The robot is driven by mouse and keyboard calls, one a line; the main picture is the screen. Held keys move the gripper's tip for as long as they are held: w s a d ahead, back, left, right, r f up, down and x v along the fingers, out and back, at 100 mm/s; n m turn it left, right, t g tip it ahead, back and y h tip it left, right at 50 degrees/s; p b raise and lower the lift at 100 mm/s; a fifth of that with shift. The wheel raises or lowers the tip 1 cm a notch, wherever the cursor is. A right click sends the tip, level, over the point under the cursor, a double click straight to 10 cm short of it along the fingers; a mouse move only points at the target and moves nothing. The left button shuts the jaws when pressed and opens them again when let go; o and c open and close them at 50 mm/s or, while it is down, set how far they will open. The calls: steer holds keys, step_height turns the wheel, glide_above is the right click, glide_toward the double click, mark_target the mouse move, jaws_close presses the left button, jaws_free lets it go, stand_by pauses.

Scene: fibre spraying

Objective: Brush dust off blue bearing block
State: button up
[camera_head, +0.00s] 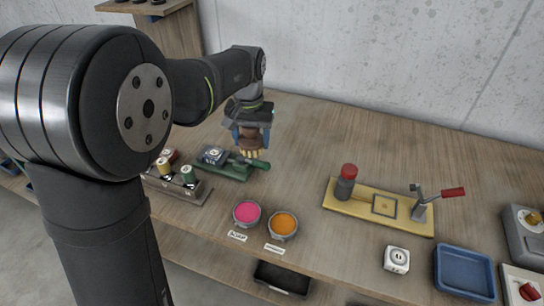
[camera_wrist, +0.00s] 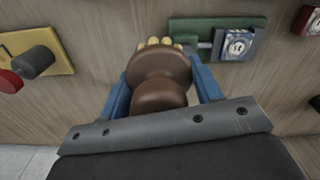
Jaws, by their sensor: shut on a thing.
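My gripper (camera_head: 250,135) has blue fingers shut on the brown handle of a brush (camera_wrist: 158,72). The brush's pale yellow bristles point down in the head view and show at the far end of the handle in the wrist view. The small blue bearing block (camera_head: 213,155) has a pale round marking on top and sits on a green vise (camera_head: 240,170). In the wrist view the block (camera_wrist: 236,44) lies ahead and right of the bristles, apart from them. The bristles are close to the vise's right part; contact cannot be told. Dust on the block is too small to tell.
On the wooden bench (camera_head: 310,130), a rack with several spools (camera_head: 187,177) stands left of the vise. Pink (camera_head: 246,213) and orange (camera_head: 284,225) bowls are in front. A yellow board (camera_head: 350,201) with a lever and a blue tray (camera_head: 464,270) are right. The bench's back middle is clear.

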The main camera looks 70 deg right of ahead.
steer(key=w+d+n, duration=0.2)
steer(key=w+n, duration=0.2)
steer(key=w, duration=1.3)
glide_above(208, 151)
steer(key=shift+w+d+f, duration=0.1)
steer(key=shift+w+f, duration=0.1)
steer(key=shift+f, duration=1.5)
steer(key=shift+w+f, duration=0.15)
steer(key=shift+f, duration=1.5)
steer(key=shift+s+f, duration=0.45)
steer(key=shift+f, duration=0.15)
steer(key=shift+c, duration=0.3)
steer(key=shift+s, duration=2.3)
steer(key=shift+w+f, duration=0.1)
steer(key=shift+w, duration=2.35)
steer(key=shift+w+r, duration=0.2)
steer(key=shift+r, duration=0.45)
steer(key=shift+w+r, duration=0.15)
steer(key=shift+r, duration=3.3)
